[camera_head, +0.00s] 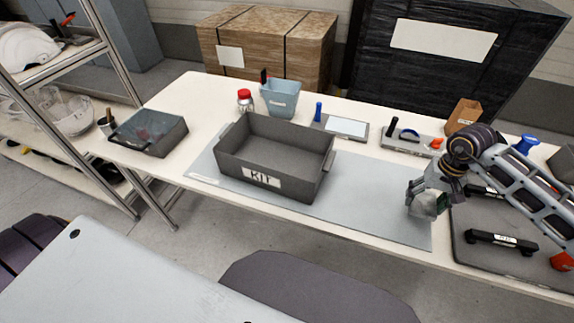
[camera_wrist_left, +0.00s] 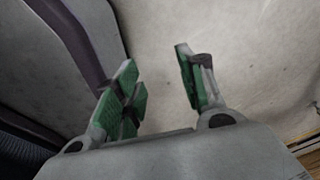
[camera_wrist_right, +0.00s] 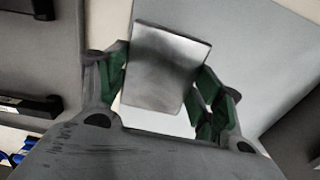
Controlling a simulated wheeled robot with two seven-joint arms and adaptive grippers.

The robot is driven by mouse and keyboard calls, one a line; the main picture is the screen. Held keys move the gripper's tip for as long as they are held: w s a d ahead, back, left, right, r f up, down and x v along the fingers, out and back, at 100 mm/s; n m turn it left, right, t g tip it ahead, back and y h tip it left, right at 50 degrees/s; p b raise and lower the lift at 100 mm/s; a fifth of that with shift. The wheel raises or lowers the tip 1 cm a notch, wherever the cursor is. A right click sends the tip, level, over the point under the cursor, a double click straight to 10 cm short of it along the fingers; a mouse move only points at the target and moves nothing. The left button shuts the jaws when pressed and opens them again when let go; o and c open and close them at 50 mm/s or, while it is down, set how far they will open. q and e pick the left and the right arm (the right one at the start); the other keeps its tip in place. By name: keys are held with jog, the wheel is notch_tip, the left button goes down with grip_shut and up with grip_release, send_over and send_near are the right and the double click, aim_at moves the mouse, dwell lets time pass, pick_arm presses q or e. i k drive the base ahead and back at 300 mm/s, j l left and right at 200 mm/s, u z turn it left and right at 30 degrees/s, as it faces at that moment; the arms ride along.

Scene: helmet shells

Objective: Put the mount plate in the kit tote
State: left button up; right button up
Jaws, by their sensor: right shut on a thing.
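The mount plate (camera_wrist_right: 165,68), a flat grey metal rectangle, is between the fingers of my right gripper (camera_wrist_right: 163,78) in the right wrist view. My right gripper (camera_head: 425,203) is shut on it, above the right part of the grey mat in the head view, where the plate is mostly hidden. The kit tote (camera_head: 230,165), a dark grey open box with a KIT label, stands on the mat, left of this gripper and apart from it. Its visible inside looks empty. My left gripper (camera_wrist_left: 160,92) is open with nothing between its fingers; it is outside the head view.
A dark tray (camera_head: 462,245) with black handles lies right of the mat (camera_head: 375,210). A smaller grey bin (camera_head: 150,133) stands at the table's left. A blue-grey bucket (camera_head: 282,98) and a red-capped jar (camera_head: 245,100) stand behind the tote. The mat between tote and right gripper is clear.

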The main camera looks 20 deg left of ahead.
aim_at(303, 166)
jog(key=k+j+u, duration=0.6)
jog(key=k, duration=0.2)
